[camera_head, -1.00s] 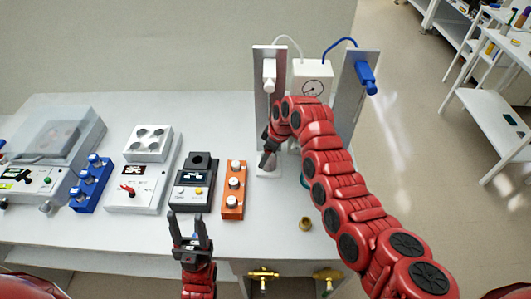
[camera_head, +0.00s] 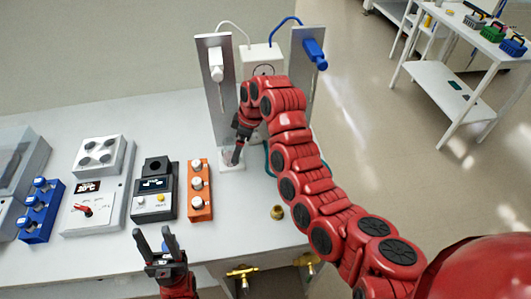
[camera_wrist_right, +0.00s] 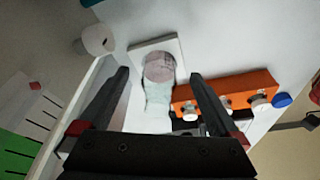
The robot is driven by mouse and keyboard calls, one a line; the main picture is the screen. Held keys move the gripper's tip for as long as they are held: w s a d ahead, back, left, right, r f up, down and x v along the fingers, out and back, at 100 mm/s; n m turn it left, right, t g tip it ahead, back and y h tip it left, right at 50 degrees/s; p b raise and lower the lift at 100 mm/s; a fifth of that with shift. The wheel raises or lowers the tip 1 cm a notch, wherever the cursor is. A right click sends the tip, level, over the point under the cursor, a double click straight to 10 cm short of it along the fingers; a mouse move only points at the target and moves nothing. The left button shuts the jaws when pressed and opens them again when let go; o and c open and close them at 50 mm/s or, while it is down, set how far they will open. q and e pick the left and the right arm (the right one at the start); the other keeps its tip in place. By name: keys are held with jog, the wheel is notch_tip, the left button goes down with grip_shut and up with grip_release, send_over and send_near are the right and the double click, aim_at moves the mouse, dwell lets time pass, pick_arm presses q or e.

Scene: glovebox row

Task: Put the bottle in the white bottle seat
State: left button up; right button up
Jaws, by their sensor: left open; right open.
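The white bottle seat (camera_head: 233,167) is a small square plate on the bench, at the foot of the left upright panel. It also shows in the wrist view (camera_wrist_right: 172,44). A pale, see-through bottle (camera_wrist_right: 157,100) appears at the seat, with a pinkish round part over the plate. Whether it is fully seated I cannot tell. My right gripper (camera_head: 237,152) points down at the seat. In the wrist view its open fingers (camera_wrist_right: 160,76) lie on either side of the bottle, with gaps showing. My left gripper (camera_head: 154,238) is open and empty near the bench's front edge.
An orange block with white knobs (camera_head: 200,190) stands close left of the seat. A black device (camera_head: 155,190), a white box (camera_head: 95,205) and a blue block (camera_head: 41,210) stand further left. A small brass cup (camera_head: 277,212) is right of the seat, by the front edge.

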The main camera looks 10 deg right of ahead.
jog(key=s+d, duration=0.1)
jog(key=d, duration=0.1)
jog(key=s+d, duration=0.1)
jog(key=d, duration=0.2)
jog(key=s+d, duration=0.1)
jog(key=d, duration=0.2)
jog(key=shift+s+r, duration=0.1)
jog(key=shift+r, duration=0.1)
